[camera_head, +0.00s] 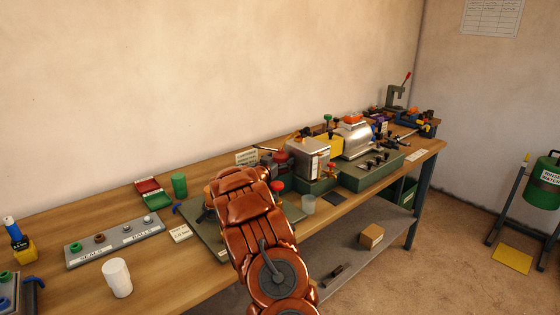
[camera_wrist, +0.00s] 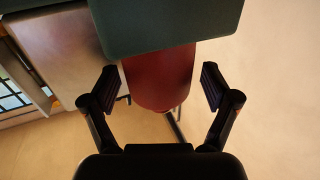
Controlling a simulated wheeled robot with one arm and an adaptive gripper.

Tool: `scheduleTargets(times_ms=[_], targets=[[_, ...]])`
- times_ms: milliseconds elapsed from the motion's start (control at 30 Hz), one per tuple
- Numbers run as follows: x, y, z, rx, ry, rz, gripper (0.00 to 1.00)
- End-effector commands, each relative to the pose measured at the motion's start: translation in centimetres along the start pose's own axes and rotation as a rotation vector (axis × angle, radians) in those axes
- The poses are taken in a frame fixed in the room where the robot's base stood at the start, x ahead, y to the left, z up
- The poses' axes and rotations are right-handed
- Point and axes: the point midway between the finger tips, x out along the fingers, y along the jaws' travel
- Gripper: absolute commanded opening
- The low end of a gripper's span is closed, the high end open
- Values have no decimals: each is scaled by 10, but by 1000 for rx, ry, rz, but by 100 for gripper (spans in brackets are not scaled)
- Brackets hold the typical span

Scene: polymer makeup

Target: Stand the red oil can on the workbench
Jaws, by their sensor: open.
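In the wrist view, a dark red rounded body (camera_wrist: 160,80), which looks like the red oil can, shows between my gripper's fingers. My gripper (camera_wrist: 160,90) is open, with one finger on each side of it and visible gaps; I see no contact. A dark green slab covers its upper part. In the head view, a small dark red shape (camera_head: 280,158) with a thin dark spout-like line sits beyond my arm, perhaps the same can. My arm hides my gripper there. The wooden workbench (camera_head: 72,205) runs along the wall.
Green-based machines (camera_head: 372,165) crowd the bench to the right.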

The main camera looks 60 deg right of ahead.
Motion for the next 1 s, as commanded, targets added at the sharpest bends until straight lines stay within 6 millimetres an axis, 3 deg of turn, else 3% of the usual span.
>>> scheduleTargets(times_ms=[100,700,1000], targets=[[1,2,1,0,0,2,87],[-62,3,2,1,0,-1,87],[-78,5,2,1,0,2,87]])
